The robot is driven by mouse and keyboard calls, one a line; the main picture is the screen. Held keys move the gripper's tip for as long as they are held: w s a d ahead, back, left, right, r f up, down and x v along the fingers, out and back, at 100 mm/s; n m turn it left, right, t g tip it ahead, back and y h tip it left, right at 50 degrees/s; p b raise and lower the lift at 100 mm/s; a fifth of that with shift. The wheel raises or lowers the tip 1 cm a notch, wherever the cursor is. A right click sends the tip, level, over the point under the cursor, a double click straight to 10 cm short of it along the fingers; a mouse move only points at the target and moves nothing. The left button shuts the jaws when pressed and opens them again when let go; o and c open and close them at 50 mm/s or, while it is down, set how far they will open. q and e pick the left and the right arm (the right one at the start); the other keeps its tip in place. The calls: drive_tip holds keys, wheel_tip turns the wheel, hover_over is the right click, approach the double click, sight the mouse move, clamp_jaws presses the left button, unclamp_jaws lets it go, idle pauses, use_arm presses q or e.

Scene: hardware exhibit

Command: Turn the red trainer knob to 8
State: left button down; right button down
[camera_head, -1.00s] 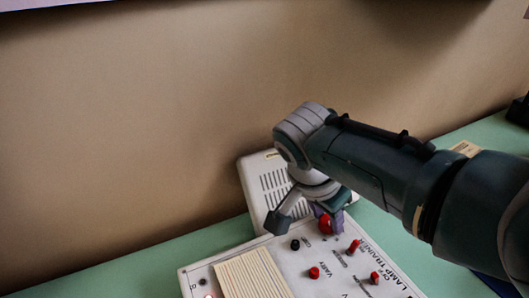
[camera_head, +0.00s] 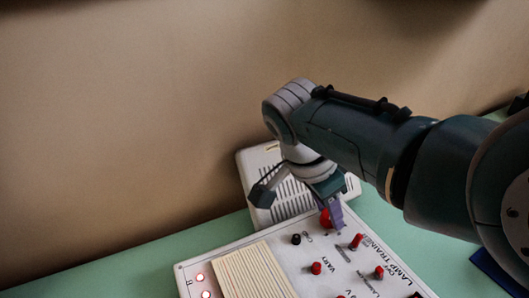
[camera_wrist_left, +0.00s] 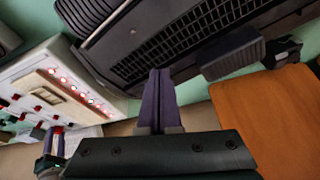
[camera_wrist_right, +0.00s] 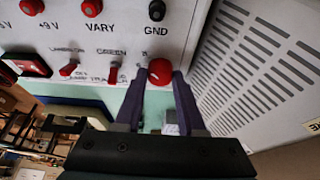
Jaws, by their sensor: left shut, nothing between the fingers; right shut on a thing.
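The red trainer knob (camera_head: 326,220) is at the far corner of the white lamp trainer panel (camera_head: 310,262). My right gripper (camera_head: 331,211) reaches down onto the knob. In the right wrist view, the purple fingers stand on both sides of the round red knob (camera_wrist_right: 160,72) and are closed on it. Small scale marks show beside the knob, but I cannot tell where it points. My left gripper (camera_wrist_left: 158,75) is shut and empty in the left wrist view, and is out of the head view. The panel also shows there at left (camera_wrist_left: 40,58), with several lit red lamps.
A white slotted box (camera_head: 262,175) stands right behind the panel, against the wall. Red switches (camera_head: 356,241) and a black terminal (camera_head: 296,239) are near the knob. In the left wrist view, a black vented device (camera_wrist_left: 200,45) is close to my left fingers, beside an orange-brown surface (camera_wrist_left: 268,125).

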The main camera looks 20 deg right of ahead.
use_arm(q)
drive_tip(key=shift+d, duration=0.1)
use_arm(e)
drive_tip(key=c, duration=0.5)
unclamp_jaws()
use_arm(q)
wheel_tip(320, 180, up, 3)
drive_tip(key=p, duration=0.3)
drive_tip(key=shift+r, duration=0.1)
use_arm(e)
drive_tip(key=v, duration=1)
